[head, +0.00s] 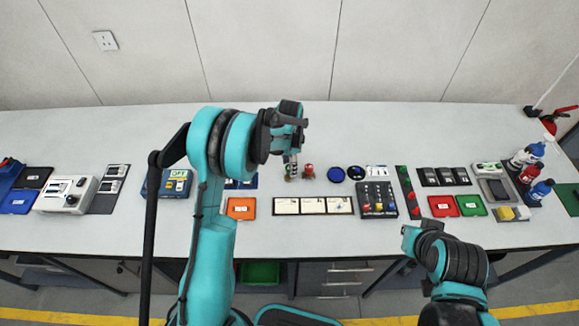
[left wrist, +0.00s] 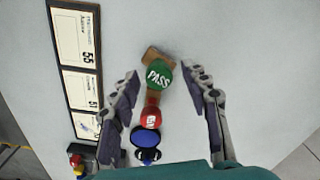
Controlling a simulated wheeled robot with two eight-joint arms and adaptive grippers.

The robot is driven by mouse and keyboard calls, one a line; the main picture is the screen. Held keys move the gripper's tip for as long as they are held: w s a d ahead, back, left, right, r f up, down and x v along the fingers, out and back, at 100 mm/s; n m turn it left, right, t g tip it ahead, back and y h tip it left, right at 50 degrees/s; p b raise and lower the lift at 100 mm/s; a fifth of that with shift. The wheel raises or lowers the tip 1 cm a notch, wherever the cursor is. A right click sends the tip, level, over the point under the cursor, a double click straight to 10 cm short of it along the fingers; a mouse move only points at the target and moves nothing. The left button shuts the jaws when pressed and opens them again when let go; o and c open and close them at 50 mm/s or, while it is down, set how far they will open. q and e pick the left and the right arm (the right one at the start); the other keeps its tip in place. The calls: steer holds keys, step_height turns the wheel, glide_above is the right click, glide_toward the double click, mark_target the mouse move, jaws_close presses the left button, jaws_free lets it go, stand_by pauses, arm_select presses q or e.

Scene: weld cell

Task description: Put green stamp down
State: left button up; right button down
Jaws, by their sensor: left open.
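The green stamp (left wrist: 159,76), with PASS on its round top, stands between the fingers of my left gripper (left wrist: 160,73) in the left wrist view. The fingers are spread, with a gap on each side of the stamp. A brown wooden piece (left wrist: 151,56) shows partly beneath the green top. The red stamp (left wrist: 151,118) stands close beside it. In the head view my left gripper (head: 291,138) is over the table, and the green stamp is hard to make out beneath it. My right gripper (head: 409,240) is at the table's front edge; its fingers are unclear.
A tray of three cards (head: 313,213) lies in front of the stamps. Round blue pads (head: 336,174) and a dark tool tray (head: 377,211) lie to the right, and an orange bin (head: 241,208) to the left. The table behind the stamps is clear.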

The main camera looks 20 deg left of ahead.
arm_select(q)
steer(key=s+r+n+t+p, duration=0.15)
steer(key=s+r, duration=0.25)
steer(key=r, duration=1.2)
steer(key=s+r+n+t, duration=0.2)
steer(key=s+n, duration=0.2)
steer(key=s, duration=0.7)
steer(key=s+r+n+t, duration=0.3)
steer(key=s+n, duration=0.1)
steer(key=s, duration=0.7)
steer(key=shift+r+n, duration=0.2)
steer(key=shift+n, duration=0.15)
steer(key=shift+a+t, duration=0.1)
steer(key=shift+t, duration=0.15)
